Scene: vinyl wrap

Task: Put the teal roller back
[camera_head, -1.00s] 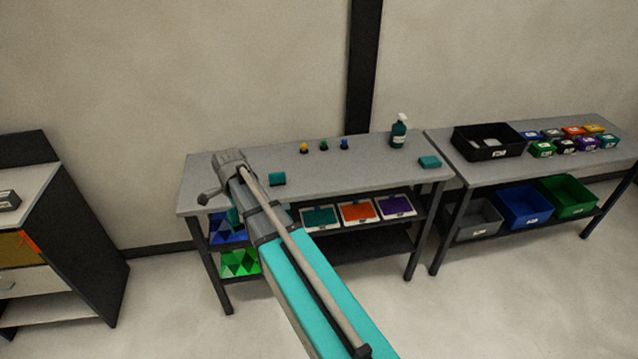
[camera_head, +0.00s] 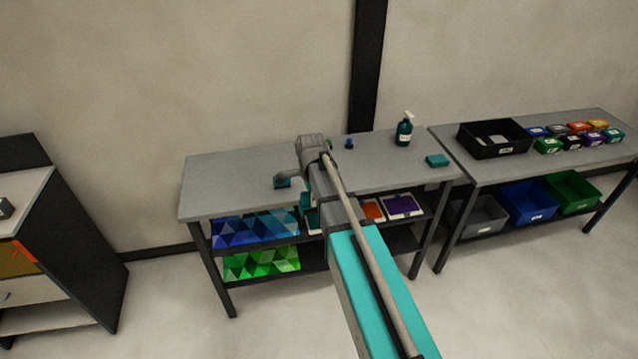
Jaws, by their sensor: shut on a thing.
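My arm reaches over the left grey workbench (camera_head: 225,180), and its grey joint (camera_head: 311,150) stands above the tabletop. My gripper is hidden behind or below my own arm, so what it holds does not show. No teal roller can be made out for sure. Another teal block (camera_head: 437,161) lies near the bench's right end. On the shelf below, a teal-filled white tray (camera_head: 313,222) is mostly hidden by my arm, beside an orange tray (camera_head: 373,210) and a purple tray (camera_head: 402,205).
A teal spray bottle (camera_head: 404,132) and a small blue item (camera_head: 349,143) stand at the back of the bench. A black bin (camera_head: 470,145) and several small coloured boxes stand on the right bench. The left bench top is mostly clear.

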